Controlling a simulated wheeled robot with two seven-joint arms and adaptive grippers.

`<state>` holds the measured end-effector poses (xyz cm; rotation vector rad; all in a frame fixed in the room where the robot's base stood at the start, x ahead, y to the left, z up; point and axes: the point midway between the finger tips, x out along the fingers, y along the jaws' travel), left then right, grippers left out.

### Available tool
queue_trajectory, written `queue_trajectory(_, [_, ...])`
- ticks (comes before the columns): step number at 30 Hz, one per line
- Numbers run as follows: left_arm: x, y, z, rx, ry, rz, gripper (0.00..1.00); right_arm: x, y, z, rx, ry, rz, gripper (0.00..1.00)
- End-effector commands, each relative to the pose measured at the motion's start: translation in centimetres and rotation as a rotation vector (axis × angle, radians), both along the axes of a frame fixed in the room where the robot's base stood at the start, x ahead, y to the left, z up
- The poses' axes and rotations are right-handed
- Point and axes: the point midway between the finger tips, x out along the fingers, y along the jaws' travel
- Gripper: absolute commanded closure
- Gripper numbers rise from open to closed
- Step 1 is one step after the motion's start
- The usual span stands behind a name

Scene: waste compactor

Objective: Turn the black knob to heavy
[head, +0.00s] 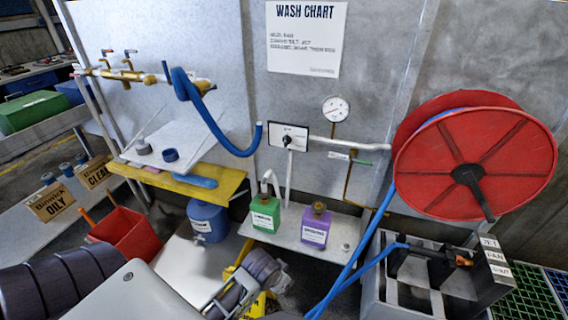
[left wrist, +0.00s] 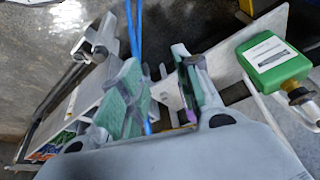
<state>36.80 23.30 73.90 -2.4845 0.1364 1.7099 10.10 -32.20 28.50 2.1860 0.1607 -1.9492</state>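The small black knob (head: 287,140) sits on a white plate (head: 299,132) on the grey wall, in the middle of the head view. The plate's markings are too small to read, so I cannot tell the knob's setting. My left gripper (head: 250,284) is low in the head view, below the knob and well apart from it. In the left wrist view its green-padded fingers (left wrist: 160,95) stand apart with nothing held between them. The knob does not show in the left wrist view. My right gripper is not in view.
A green bottle (head: 264,213) and a purple bottle (head: 316,226) stand on a shelf (head: 345,233) below the knob. A blue hose (head: 366,240) hangs from the red reel (head: 474,165) at right. A yellow-edged shelf (head: 180,182) juts out at left.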

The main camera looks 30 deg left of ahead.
Motion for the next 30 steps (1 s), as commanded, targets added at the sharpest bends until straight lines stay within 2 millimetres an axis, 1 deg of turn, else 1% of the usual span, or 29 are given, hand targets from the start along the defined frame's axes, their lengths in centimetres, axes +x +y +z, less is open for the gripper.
queue_trajectory(4, [1.8,0.9,2.9,-0.003,-0.076,0.023,0.67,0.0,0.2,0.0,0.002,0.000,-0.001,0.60])
queue_trajectory(6, [3.2,1.5,4.3,-0.003,-0.129,0.039,0.67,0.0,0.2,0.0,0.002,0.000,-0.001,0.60])
queue_trajectory(9, [4.8,2.3,5.6,-0.003,-0.190,0.057,0.67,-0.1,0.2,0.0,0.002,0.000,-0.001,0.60])
queue_trajectory(17, [8.8,4.4,8.1,-0.004,-0.337,0.100,0.67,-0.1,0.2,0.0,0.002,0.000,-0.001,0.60])
queue_trajectory(20, [10.5,5.4,9.3,-0.004,-0.405,0.119,0.67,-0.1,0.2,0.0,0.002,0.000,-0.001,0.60])
queue_trajectory(23, [12.6,6.8,10.6,-0.001,-0.486,0.140,0.67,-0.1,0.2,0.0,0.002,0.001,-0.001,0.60])
queue_trajectory(30, [18.3,11.1,14.8,0.000,-0.738,0.203,0.67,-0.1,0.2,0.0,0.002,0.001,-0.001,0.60])
